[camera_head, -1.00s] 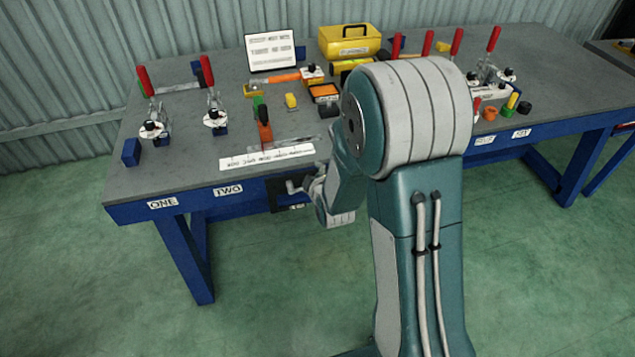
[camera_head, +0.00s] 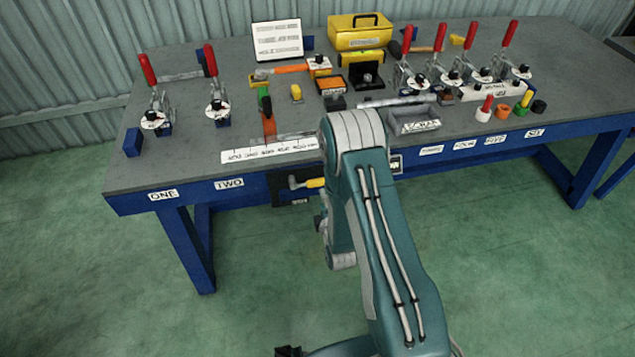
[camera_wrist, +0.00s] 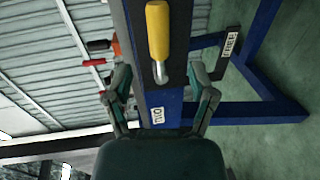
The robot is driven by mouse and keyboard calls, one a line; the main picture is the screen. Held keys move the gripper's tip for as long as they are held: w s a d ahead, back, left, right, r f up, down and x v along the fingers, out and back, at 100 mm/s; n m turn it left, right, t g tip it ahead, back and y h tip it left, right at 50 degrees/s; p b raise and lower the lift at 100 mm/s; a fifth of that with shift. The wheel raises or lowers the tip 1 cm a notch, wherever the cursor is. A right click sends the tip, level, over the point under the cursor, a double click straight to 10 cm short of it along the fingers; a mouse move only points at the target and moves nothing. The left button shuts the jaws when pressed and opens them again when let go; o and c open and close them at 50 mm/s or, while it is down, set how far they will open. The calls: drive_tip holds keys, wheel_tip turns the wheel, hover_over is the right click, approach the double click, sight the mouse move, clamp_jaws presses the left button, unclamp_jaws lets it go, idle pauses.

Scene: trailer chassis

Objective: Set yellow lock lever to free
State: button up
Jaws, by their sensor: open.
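The yellow lock lever (camera_head: 315,183) is on a dark plate (camera_head: 284,192) at the table's front edge, between the TWO label and my arm. Its handle lies roughly level, pointing right from a grey metal pivot. In the wrist view, which is turned sideways, the yellow handle (camera_wrist: 158,30) points up the picture. My gripper (camera_wrist: 158,85) is open and empty there. Its two fingers are spread to either side of the lever's line, and the handle appears beyond the fingertips; I see no contact. In the head view my arm hides the gripper's fingers.
The blue-edged table (camera_head: 190,195) holds several red-handled toggle clamps (camera_head: 218,95), a yellow toolbox (camera_head: 358,35), a grey bin (camera_head: 415,122) and a white ruler strip (camera_head: 268,150). A small label (camera_wrist: 230,42) is on the plate beside the lever. The green floor in front is open.

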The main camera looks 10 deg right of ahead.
sight(318, 186)
drive_tip(key=w, duration=0.5)
drive_tip(key=w+f, duration=0.1)
drive_tip(key=w, duration=0.2)
drive_tip(key=shift+f, duration=0.1)
